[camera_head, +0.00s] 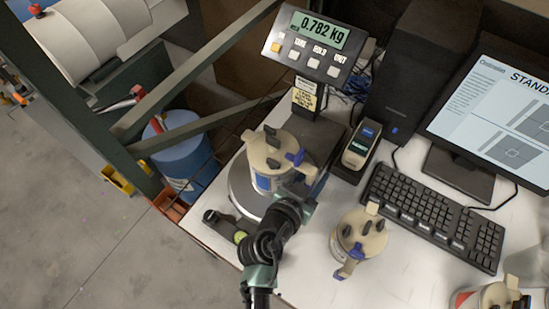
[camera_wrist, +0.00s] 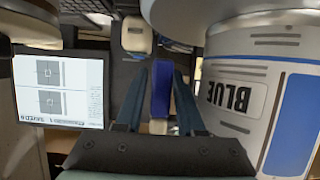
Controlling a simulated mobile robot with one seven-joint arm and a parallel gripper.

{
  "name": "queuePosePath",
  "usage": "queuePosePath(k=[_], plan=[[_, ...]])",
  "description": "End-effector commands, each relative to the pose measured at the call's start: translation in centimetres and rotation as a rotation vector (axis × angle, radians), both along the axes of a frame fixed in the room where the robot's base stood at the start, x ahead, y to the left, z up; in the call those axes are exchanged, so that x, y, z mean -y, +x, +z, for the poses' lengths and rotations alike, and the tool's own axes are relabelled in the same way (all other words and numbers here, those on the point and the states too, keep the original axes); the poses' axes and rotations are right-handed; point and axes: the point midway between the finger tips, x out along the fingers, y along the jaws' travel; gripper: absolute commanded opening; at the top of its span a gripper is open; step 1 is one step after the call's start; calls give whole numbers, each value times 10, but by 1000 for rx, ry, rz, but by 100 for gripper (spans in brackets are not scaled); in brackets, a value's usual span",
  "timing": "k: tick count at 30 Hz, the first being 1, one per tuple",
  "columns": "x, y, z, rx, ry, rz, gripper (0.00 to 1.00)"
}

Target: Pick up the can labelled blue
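A cream-lidded can (camera_head: 268,165) with a blue lever stands on the round scale plate (camera_head: 243,192). My gripper (camera_head: 305,182) is at its right side, low beside the body; its fingertips are partly hidden in the head view. In the wrist view a large can with the label BLUE (camera_wrist: 232,98) fills the right side, close to the fingers. My gripper (camera_wrist: 160,95) shows there with its two fingers apart. A narrow blue upright part (camera_wrist: 161,88) shows between them, with gaps at both sides; I cannot tell its depth. The can's label is hidden in the head view.
A second cream-lidded can (camera_head: 358,238) stands on the white table right of my arm. Another can (camera_head: 488,298) is at the lower right. A keyboard (camera_head: 432,215), monitor (camera_head: 500,115) and label device (camera_head: 360,146) stand behind. The scale display (camera_head: 318,42) reads 0.782 kg.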

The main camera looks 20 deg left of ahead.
Motion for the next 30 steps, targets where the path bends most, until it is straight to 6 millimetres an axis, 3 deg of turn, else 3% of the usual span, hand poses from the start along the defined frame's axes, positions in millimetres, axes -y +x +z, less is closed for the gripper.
queuePosePath(k=[9, 15, 16, 30], plan=[[1, 4, -2, 0, 0, 1, 38], [1, 3, -2, 0, 0, 1, 2], [1, 3, -2, 0, 0, 1, 0], [1, 3, -2, 0, -1, 1, 0]])
